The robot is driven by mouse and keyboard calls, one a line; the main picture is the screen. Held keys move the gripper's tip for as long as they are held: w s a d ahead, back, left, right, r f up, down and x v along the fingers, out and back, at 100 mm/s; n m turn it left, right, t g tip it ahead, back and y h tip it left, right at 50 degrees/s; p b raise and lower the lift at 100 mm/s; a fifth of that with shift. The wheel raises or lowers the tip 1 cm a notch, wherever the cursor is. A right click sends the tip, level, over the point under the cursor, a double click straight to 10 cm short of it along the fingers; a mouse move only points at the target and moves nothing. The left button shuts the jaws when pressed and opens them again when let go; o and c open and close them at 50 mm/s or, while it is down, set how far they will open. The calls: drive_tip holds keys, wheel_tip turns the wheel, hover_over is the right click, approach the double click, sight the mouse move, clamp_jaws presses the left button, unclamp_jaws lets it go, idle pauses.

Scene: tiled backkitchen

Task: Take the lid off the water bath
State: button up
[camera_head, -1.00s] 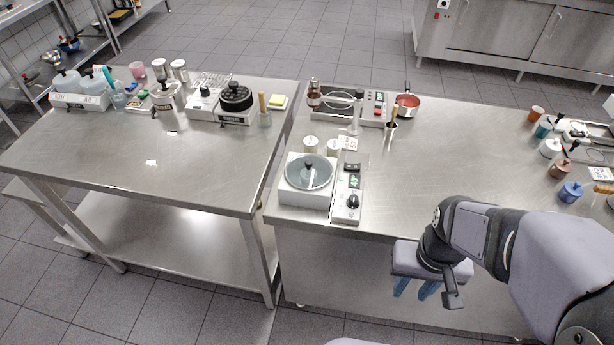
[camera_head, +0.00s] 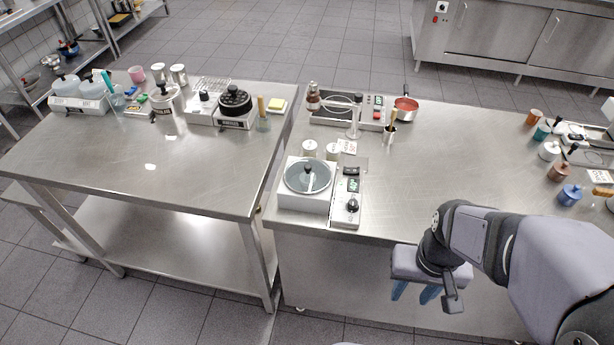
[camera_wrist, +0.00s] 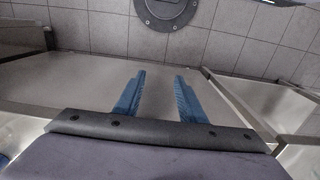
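The water bath (camera_head: 288,199) is a white square box with a control panel (camera_head: 346,206) on its right side. It stands near the left front corner of the right steel table. Its round glass lid (camera_head: 300,178) with a dark knob (camera_head: 308,169) lies on top of it. My gripper (camera_head: 415,293) hangs in front of the table's front edge, to the right of the bath and apart from it. In the wrist view the two blue fingers (camera_wrist: 160,84) are spread with nothing between them. The bath is not recognisable in the wrist view.
A stand with a ring (camera_head: 340,103) and a red pan (camera_head: 404,108) are at the back. The table's middle (camera_head: 450,165) is clear. Another steel table (camera_head: 140,165) stands left across a narrow gap.

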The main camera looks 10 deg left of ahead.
drive_tip(key=w+a+r+n+p, duration=0.2)
drive_tip(key=w+a+r+n, duration=0.15)
drive_tip(key=w+n, duration=0.35)
drive_tip(key=n+t+h+p, duration=0.1)
drive_tip(key=n+t+p, duration=0.25)
drive_tip(key=n, duration=2.15)
approach(308, 166)
drive_tip(key=shift+m+g, duration=0.3)
drive_tip(key=shift+g, duration=0.05)
drive_tip(key=shift+p+x, duration=1.25)
drive_tip(key=shift+x, duration=0.8)
drive_tip(key=shift+w+p+x, duration=0.15)
drive_tip(key=shift+p+x, duration=0.25)
drive_tip(key=shift+x, duration=0.6)
drive_tip(key=shift+w+p+x, duration=0.1)
drive_tip(key=shift+p+x, duration=0.3)
drive_tip(key=shift+x, duration=0.6)
clamp_jaws()
